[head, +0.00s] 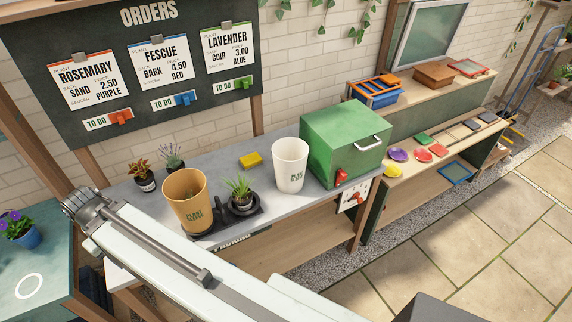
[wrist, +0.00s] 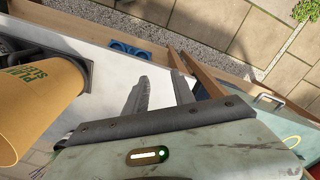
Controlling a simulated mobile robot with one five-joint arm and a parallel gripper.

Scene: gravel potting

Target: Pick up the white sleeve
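The white sleeve (head: 290,165) stands upright on the grey bench, left of the green box, in the head view. It is a tapered cup with small print on its front. I do not see it in the wrist view. My gripper (wrist: 160,85) shows in the wrist view with its two fingers apart and nothing between them. It is over a pale surface, to the right of the tan sleeve (wrist: 40,95). In the head view my arm crosses the foreground, and I cannot make out the fingers there.
The tan sleeve also shows in the head view (head: 187,200), beside a black tray (head: 216,234) with a spiky potted plant (head: 240,195).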

